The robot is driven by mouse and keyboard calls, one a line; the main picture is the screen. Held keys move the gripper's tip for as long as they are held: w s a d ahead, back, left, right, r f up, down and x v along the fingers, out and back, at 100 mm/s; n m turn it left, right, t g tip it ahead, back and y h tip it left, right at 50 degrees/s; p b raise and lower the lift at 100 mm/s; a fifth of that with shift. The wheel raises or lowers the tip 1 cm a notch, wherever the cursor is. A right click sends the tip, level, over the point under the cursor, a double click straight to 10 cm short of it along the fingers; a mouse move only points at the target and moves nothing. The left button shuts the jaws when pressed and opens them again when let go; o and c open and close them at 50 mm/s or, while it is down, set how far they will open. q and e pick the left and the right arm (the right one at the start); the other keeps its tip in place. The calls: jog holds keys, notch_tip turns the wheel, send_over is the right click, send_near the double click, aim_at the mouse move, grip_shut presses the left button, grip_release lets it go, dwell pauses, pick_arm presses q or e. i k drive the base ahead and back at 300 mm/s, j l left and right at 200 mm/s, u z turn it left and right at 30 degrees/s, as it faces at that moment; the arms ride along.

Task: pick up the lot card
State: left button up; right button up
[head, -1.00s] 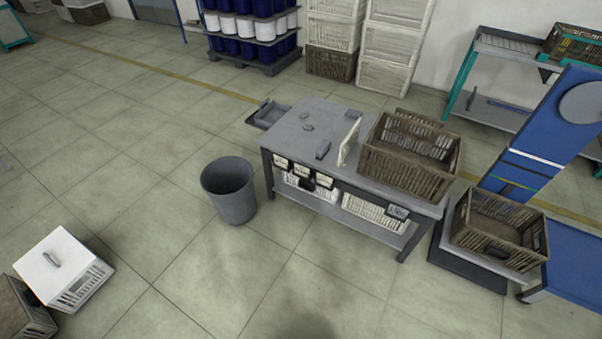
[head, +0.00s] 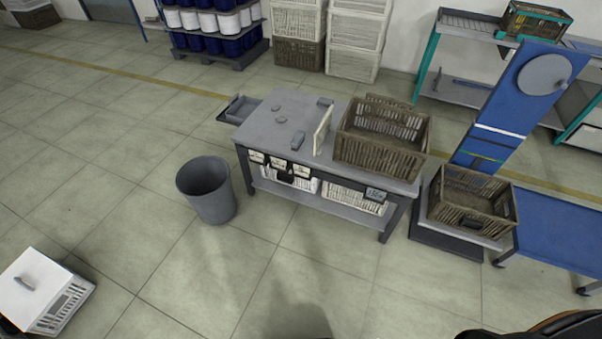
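I cannot tell for sure which item is the lot card. Small pale cards with dark markings hang along the front edge of the grey worktable (head: 262,128): a left one (head: 256,157), a middle one (head: 278,163) and a right one (head: 301,171). A greyish label (head: 375,194) sits farther right on the same edge. A cream panel (head: 322,131) stands upright on the tabletop beside a brown slatted crate (head: 378,156). Neither gripper shows in the head view.
A grey bin (head: 207,190) stands left of the worktable. Another brown crate (head: 468,203) rests on a low stand at right, near a blue table (head: 560,235). The floor before the worktable is clear.

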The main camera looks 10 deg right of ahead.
aim_at(278, 163)
jog(key=i+j, duration=0.2)
jog(key=j, duration=0.15)
jog(key=i+j+z, duration=0.15)
jog(key=i+j, duration=0.25)
jog(key=j, duration=0.3)
jog(key=i+j+z, duration=0.1)
jog(key=j, duration=0.25)
jog(key=i+j+z, duration=0.1)
jog(key=i+j, duration=0.35)
jog(key=j, duration=0.3)
jog(key=i+j+z, duration=0.15)
jog(key=j, duration=0.25)
jog(key=i+j, duration=0.15)
jog(key=j, duration=0.25)
